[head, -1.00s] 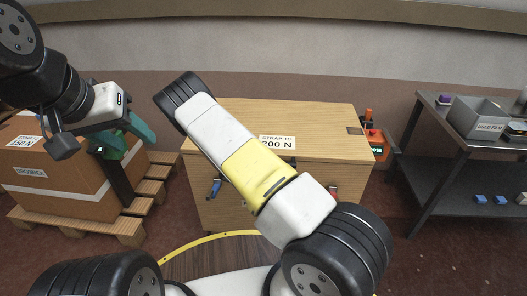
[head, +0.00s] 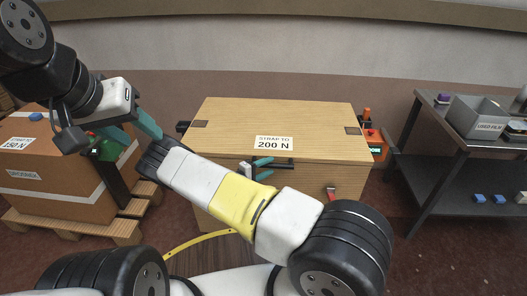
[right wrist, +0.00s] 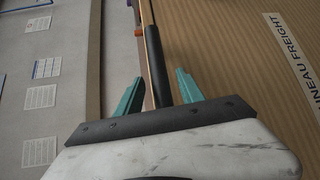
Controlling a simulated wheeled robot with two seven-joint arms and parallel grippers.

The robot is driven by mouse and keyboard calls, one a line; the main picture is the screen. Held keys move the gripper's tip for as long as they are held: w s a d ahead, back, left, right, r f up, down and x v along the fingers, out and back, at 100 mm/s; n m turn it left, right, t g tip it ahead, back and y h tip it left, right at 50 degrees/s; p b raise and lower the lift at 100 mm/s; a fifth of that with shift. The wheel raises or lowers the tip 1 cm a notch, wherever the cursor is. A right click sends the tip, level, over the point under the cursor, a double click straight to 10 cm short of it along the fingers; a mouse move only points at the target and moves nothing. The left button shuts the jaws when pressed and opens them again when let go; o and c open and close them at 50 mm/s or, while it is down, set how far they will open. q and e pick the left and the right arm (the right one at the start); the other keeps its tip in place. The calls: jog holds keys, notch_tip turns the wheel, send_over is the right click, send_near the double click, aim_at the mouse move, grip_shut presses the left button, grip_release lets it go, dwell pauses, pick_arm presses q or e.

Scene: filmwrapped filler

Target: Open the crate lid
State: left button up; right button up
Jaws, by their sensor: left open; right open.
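The wooden crate (head: 225,177) stands ahead, and its lid (head: 300,115) lies flat and closed on top. A dark handle bar (head: 284,168) is at the lid's front edge. My right gripper (head: 264,168) is open at the front middle of the crate, just below the lid label. In the right wrist view the black bar (right wrist: 155,65) runs between its spread teal fingers, which look not closed on it; contact is unclear. A red latch (head: 331,193) is on the crate's front right. My left gripper (head: 133,130) is open, left of the crate near a cardboard box.
The cardboard box (head: 55,195) stands on a wooden pallet (head: 70,226) at left, with a green device on it. A dark metal table (head: 425,120) with a grey bin (head: 477,120) is at right. Orange equipment (head: 376,140) sits beside the crate. My right arm hides part of the crate front.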

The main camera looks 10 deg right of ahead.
jog(key=shift+x, duration=1)
grip_shut()
dwell(0.7)
